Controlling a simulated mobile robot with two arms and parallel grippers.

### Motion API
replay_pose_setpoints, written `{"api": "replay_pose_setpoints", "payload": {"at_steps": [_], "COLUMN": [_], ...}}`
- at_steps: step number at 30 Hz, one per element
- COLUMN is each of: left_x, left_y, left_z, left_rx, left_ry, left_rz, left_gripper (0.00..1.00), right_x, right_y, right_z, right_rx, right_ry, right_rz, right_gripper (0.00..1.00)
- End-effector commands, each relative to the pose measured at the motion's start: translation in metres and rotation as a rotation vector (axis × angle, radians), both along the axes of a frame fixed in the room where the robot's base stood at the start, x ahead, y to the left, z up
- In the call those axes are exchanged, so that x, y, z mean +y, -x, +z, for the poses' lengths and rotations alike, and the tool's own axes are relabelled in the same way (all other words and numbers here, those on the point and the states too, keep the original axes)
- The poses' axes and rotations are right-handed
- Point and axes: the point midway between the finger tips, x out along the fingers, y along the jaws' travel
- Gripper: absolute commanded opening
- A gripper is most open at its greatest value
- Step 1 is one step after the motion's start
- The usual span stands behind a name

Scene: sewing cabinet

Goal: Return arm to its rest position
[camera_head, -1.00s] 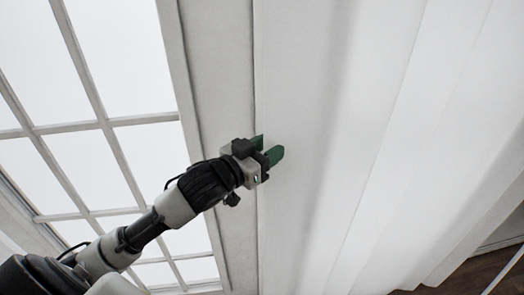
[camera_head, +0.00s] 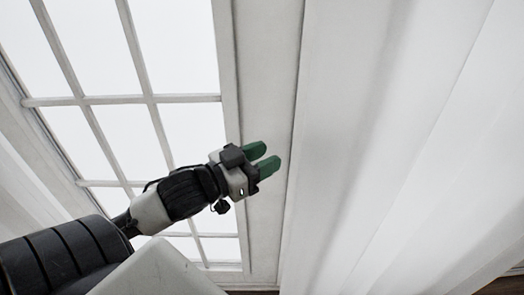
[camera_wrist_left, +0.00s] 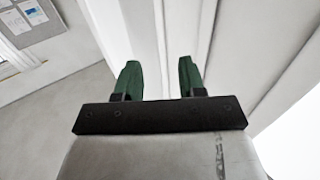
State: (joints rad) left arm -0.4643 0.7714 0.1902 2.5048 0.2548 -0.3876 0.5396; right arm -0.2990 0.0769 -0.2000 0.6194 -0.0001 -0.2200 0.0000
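My left gripper (camera_head: 264,158) has two green fingertips and points up and to the right in the head view, in front of the white window frame. In the left wrist view its two green fingers (camera_wrist_left: 159,80) stand apart with only bare white surfaces between them, so it is open and empty. My left arm comes in from the lower left of the head view. My right gripper is in neither view.
A white-framed window (camera_head: 147,98) with several panes fills the left of the head view. A white curtain (camera_head: 420,150) hangs along the right. A board with papers (camera_wrist_left: 33,18) is at the upper left of the wrist view.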

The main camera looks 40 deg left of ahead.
Motion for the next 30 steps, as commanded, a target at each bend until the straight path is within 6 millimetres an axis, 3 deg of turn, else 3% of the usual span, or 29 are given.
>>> {"api": "replay_pose_setpoints", "payload": {"at_steps": [20,23,25,29,30], "left_x": [0.003,0.015,0.031,0.07,0.081], "left_y": [0.0,-0.009,-0.019,-0.034,-0.036], "left_z": [-0.004,-0.025,-0.054,-0.138,-0.168], "left_rx": [0.005,0.035,0.078,0.204,0.248], "left_ry": [-0.002,-0.006,-0.01,-0.035,-0.046], "left_rz": [0.007,0.044,0.093,0.209,0.242], "left_gripper": [0.4,0.4,0.4,0.4,0.4], "right_x": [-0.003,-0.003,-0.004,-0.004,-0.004], "right_y": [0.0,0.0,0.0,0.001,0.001], "right_z": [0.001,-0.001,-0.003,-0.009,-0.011], "right_rx": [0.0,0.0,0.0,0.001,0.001], "right_ry": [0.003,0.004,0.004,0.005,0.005], "right_rz": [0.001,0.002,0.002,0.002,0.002], "right_gripper": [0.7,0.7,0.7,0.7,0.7]}}
